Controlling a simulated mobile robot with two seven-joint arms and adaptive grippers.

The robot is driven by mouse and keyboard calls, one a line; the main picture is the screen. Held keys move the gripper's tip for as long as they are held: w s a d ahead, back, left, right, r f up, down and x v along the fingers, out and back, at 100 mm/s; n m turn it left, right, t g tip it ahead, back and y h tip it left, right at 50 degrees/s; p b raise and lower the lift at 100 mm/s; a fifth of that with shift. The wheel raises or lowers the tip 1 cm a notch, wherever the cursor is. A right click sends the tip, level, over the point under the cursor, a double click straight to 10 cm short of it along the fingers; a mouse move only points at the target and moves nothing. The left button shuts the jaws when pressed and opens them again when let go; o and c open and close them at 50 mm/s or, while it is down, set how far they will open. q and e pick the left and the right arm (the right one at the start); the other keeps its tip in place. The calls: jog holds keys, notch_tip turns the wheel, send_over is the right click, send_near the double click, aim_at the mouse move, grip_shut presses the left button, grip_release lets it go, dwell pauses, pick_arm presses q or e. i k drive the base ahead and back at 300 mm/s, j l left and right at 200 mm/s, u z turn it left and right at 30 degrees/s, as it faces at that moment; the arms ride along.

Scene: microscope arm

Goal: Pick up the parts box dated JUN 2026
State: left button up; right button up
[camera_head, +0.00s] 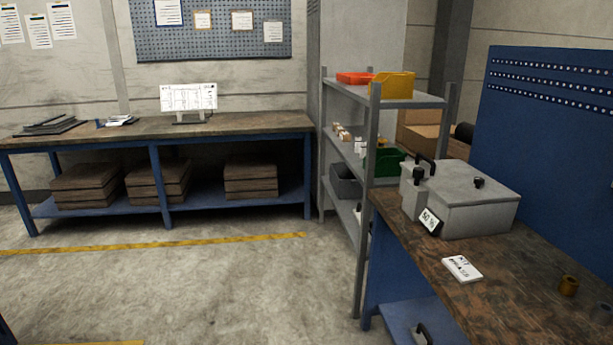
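No box with a readable JUN 2026 date shows. Parts bins stand on the grey shelf rack (366,215): a red bin (354,78) and a yellow bin (392,85) on top, a green bin (384,160) and a grey bin (345,181) lower down. No date can be read on them. A small white item with dark print (462,269) lies flat on the right workbench (420,255); its print is too small to read, and I cannot tell if it is a box or a card. Neither of my grippers is in view.
A grey lidded metal case (470,197) with a tilted display tag (430,221) sits on the right bench. A long blue-legged bench (240,124) lines the back wall. The concrete floor (200,290) between is clear.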

aim_at(346, 137)
jog(key=i+u, duration=0.2)
jog(key=i, duration=0.65)
jog(key=i+u, duration=0.2)
jog(key=i, duration=0.6)
jog(key=i+z, duration=0.1)
jog(key=i, duration=0.3)
jog(key=i+j+z, duration=0.1)
jog(key=i, duration=0.35)
jog(key=i+j+z, duration=0.1)
jog(key=i, duration=0.3)
jog(key=i+j+z, duration=0.1)
jog(key=i+j, duration=0.2)
jog(key=i+j+z, duration=0.9)
jog(key=j, duration=0.15)
jog(key=i+j+z, duration=0.25)
jog(key=j, duration=0.25)
